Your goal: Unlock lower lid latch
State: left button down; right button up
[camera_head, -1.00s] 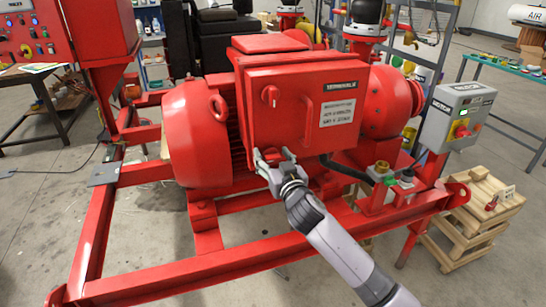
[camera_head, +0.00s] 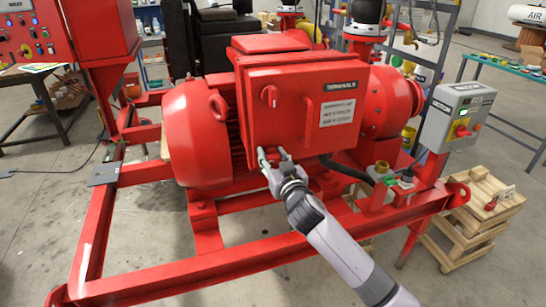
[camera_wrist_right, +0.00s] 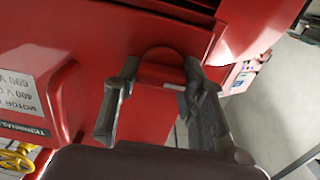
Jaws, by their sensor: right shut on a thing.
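The red terminal box (camera_head: 290,115) is mounted on the red motor. Its lid faces me, with a knob (camera_head: 269,96), a handle (camera_head: 308,118) and a white label (camera_head: 337,113). My right gripper (camera_head: 272,153) is at the box's bottom edge, reaching up from below. In the right wrist view, its two grey fingers (camera_wrist_right: 160,85) are on either side of a rounded red tab, the lower lid latch (camera_wrist_right: 161,68), and are shut on it. My left gripper is not in view.
The red frame rail (camera_head: 270,253) runs below my right arm. A grey switch box (camera_head: 456,115) with a red knob stands at the right. A wooden pallet stack (camera_head: 470,225) lies on the floor beyond the rail's right end.

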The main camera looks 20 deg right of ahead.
jog(key=n+p, duration=0.1)
jog(key=n, duration=0.3)
jog(key=shift+a+p, duration=0.15)
jog(key=shift+p, duration=0.25)
jog(key=n+p, duration=0.1)
jog(key=n, duration=0.3)
jog(key=shift+p, duration=0.3)
jog(key=n+p, duration=0.1)
jog(key=n, duration=0.4)
jog(key=shift+a+f, duration=0.1)
jog(key=shift+a, duration=0.05)
jog(key=n+p, duration=0.1)
jog(key=n, duration=0.3)
jog(key=shift+f+n+p, duration=0.2)
jog(key=shift+n+p, duration=0.1)
jog(key=shift+p, duration=0.1)
jog(key=o, duration=1.2)
jog(key=shift+c, duration=0.2)
